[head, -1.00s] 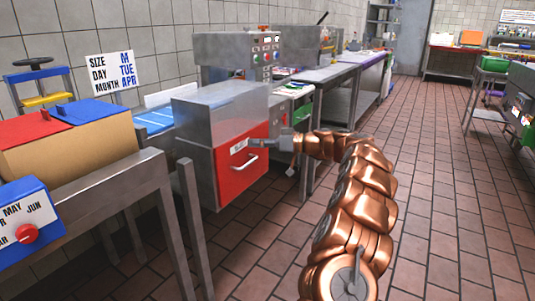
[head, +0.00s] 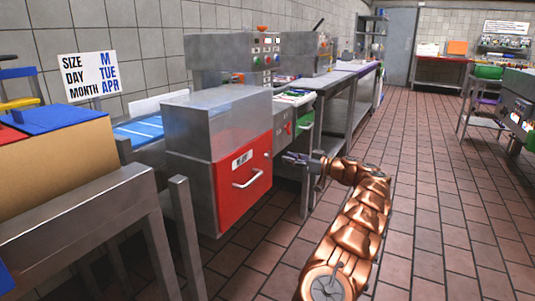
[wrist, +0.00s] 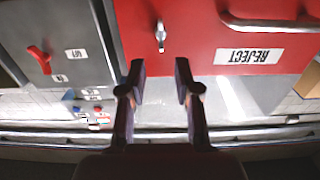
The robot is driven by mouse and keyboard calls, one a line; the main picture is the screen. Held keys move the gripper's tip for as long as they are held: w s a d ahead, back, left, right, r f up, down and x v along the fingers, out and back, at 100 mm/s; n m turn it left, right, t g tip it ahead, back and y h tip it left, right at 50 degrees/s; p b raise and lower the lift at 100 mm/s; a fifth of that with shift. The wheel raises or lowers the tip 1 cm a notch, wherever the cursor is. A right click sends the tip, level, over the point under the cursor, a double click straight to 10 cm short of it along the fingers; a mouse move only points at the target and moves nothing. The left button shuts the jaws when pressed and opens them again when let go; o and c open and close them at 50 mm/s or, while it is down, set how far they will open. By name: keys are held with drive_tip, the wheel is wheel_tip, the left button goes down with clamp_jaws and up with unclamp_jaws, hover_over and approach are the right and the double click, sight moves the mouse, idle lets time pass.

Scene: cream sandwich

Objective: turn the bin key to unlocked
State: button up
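The red reject bin (head: 228,192) is set in a grey metal housing at centre-left in the head view. Its red front (wrist: 210,40) fills the upper right of the wrist view, where its label reads upside down. A small silver key (wrist: 161,36) sits on that front, upright in the wrist picture. My gripper (wrist: 160,68) is open and empty; its two fingertips lie either side of the key's line, below it in the picture and apart from it. In the head view, my gripper (head: 287,158) is just right of the bin front; the key cannot be made out there.
A bar handle (wrist: 270,22) and a "REJECT" label (wrist: 249,56) are beside the key. A grey panel with a red lever (wrist: 38,60) adjoins the bin. A metal table (head: 90,215) stands at left. The tiled floor (head: 430,200) at right is clear.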

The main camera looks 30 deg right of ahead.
sight(268, 156)
drive_tip(key=b+x, duration=0.1)
drive_tip(key=x, duration=0.6)
drive_tip(key=shift+w+a, duration=0.2)
clamp_jaws()
